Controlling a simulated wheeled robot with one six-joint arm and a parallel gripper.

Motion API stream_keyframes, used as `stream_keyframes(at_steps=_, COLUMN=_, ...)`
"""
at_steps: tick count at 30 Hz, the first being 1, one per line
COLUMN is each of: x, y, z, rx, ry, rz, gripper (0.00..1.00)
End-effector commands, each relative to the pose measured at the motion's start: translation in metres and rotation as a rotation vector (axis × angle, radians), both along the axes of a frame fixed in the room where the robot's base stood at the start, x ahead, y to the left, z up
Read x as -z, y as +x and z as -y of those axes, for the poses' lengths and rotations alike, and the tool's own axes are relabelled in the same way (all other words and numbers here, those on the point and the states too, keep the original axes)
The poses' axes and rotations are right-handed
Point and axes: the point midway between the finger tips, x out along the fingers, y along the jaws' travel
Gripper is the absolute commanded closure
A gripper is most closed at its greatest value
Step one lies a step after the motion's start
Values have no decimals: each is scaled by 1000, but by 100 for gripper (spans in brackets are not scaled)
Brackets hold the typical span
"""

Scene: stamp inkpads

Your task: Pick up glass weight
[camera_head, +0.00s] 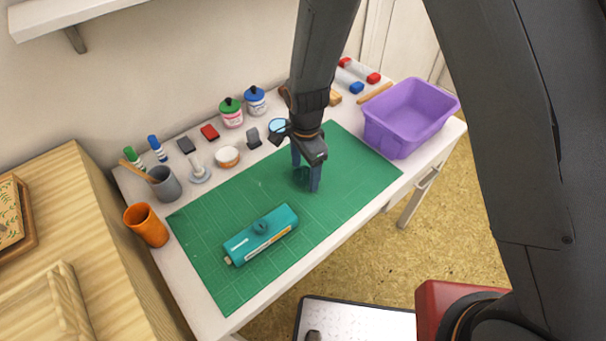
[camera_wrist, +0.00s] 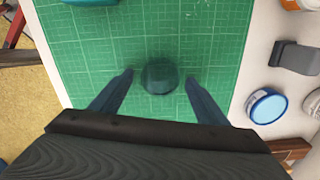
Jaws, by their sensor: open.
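The glass weight (camera_wrist: 160,76) is a dark, see-through round piece on the green cutting mat (camera_wrist: 210,30). In the wrist view it lies between the two fingers of my gripper (camera_wrist: 158,82), with a gap on each side. In the head view my gripper (camera_head: 306,178) points down over the mat, and the weight (camera_head: 301,176) is mostly hidden behind and between the fingers. My gripper is open and holds nothing. I cannot tell exactly how high the fingertips are above the mat.
A purple bin (camera_head: 408,118) stands at the right. Jars, inkpads, stamps and a grey cup (camera_head: 164,187) line the back. An orange cup (camera_head: 146,225) stands at the left. The mat around my gripper is mostly clear.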

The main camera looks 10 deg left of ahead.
Motion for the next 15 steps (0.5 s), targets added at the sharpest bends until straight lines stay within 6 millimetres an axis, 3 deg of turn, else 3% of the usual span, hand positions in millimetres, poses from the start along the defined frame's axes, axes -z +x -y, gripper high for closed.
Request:
stream_keyframes(at_steps=2, x=0, y=0, z=0, rx=0, ry=0, rz=0, gripper=35)
stream_keyframes(at_steps=10, x=0, y=0, z=0, rx=0, ry=0, rz=0, gripper=81)
stream_keyframes(at_steps=15, x=0, y=0, z=0, rx=0, ry=0, rz=0, gripper=81)
